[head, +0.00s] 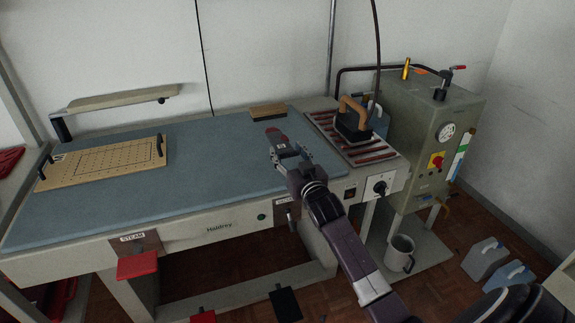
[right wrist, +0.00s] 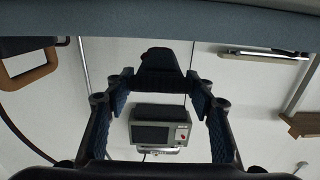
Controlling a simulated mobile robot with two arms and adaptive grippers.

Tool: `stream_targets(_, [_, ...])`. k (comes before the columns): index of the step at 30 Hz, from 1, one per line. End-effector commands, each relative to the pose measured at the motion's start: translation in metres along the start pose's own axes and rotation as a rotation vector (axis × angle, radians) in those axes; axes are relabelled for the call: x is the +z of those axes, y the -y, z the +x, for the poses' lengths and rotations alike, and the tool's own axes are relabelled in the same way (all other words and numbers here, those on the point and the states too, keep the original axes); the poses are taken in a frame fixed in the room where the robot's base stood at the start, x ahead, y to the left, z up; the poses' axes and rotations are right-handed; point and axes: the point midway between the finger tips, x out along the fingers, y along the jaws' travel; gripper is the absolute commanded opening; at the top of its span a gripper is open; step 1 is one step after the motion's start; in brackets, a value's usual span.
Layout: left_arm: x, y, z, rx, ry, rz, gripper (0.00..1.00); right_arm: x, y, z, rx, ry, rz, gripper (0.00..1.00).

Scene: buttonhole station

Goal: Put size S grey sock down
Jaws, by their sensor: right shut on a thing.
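My right gripper (head: 280,143) is over the blue-grey table top (head: 215,170), right of its middle. In the right wrist view its fingers are shut on a small dark thing (right wrist: 160,68), which I take for the grey sock. No size mark can be read on it. A small dark red patch shows at the fingertips in the head view. Much of the held thing is hidden by the gripper there, and I cannot tell whether it touches the table top. My left gripper is not in view.
A perforated wooden board (head: 105,160) with black handles lies at the left of the table top. An iron (head: 352,122) stands on a slatted rest at the right, close to my gripper. A wooden block (head: 268,111) lies at the back edge. The middle of the table top is clear.

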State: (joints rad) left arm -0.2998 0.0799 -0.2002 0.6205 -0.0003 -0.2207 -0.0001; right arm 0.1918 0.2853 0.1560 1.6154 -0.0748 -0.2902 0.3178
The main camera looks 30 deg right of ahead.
Motion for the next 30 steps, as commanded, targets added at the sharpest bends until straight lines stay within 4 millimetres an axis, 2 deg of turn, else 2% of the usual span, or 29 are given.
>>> stream_targets(6, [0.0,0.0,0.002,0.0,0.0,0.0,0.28,0.033,0.0,0.0,0.0,0.005,0.001,0.33])
stream_targets(9, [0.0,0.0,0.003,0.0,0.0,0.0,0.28,0.042,0.0,0.0,0.0,0.002,0.001,0.33])
stream_targets(20, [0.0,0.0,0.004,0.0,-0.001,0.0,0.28,0.046,0.0,0.0,0.0,0.002,0.0,0.33])
stream_targets(21, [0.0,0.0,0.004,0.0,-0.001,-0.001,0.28,0.045,0.0,0.0,0.0,0.002,0.0,0.53])
stream_targets(24, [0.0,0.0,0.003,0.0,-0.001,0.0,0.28,0.045,0.0,0.0,0.0,0.002,0.0,0.64])
stream_targets(25, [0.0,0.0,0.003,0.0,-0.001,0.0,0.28,0.045,0.0,0.0,0.0,0.002,0.0,0.67])
stream_targets(30, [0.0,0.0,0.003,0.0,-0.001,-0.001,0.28,0.045,0.0,0.0,0.0,0.001,0.0,0.67])
